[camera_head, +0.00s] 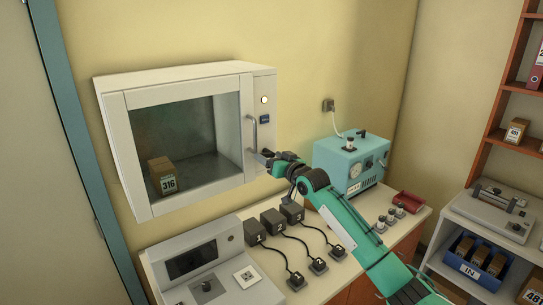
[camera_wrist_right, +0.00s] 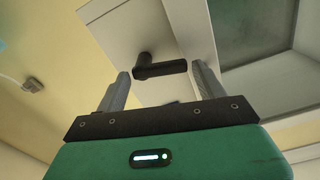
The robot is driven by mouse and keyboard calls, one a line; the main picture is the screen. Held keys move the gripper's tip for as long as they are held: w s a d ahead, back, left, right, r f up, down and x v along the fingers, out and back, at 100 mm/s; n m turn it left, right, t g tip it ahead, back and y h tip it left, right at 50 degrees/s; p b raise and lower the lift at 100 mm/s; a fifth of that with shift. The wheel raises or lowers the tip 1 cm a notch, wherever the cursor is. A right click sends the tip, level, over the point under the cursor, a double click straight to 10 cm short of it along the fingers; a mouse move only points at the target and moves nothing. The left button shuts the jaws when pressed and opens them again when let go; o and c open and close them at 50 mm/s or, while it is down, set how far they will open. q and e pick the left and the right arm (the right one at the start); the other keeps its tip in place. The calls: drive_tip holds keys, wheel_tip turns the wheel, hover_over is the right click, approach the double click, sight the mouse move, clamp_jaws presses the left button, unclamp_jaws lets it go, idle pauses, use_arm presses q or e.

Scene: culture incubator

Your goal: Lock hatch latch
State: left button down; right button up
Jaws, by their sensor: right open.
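The hatch is the glass-fronted door (camera_head: 185,143) of a white wall-mounted incubator (camera_head: 180,72), and it looks shut. A grey bar handle (camera_head: 252,133) runs up its right edge. In the right wrist view the dark latch lever (camera_wrist_right: 160,69) lies crosswise, its round pivot at the left end. My right gripper (camera_head: 266,158) is at the lower right of the incubator front. Its two fingers are open, one on each side of the lever. I cannot tell whether either finger touches it. In the head view the gripper mostly hides the latch. My left gripper is not in view.
A box marked 316 (camera_head: 162,176) sits inside the incubator. Below, the counter holds a control console (camera_head: 205,262), several dark numbered blocks with cables, and a teal device (camera_head: 352,160) close to my right arm. A shelf unit (camera_head: 500,232) stands at right.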

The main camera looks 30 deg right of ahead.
drive_tip(key=shift+c, duration=0.4)
drive_tip(key=c, duration=0.6)
drive_tip(key=shift+f+n+b, duration=0.2)
drive_tip(key=shift+n+b, duration=0.35)
drive_tip(key=shift+n, duration=0.05)
drive_tip(key=shift+f+n+b, duration=0.1)
drive_tip(key=shift+n+b, duration=0.25)
drive_tip(key=shift+n, duration=0.45)
drive_tip(key=o, duration=0.7)
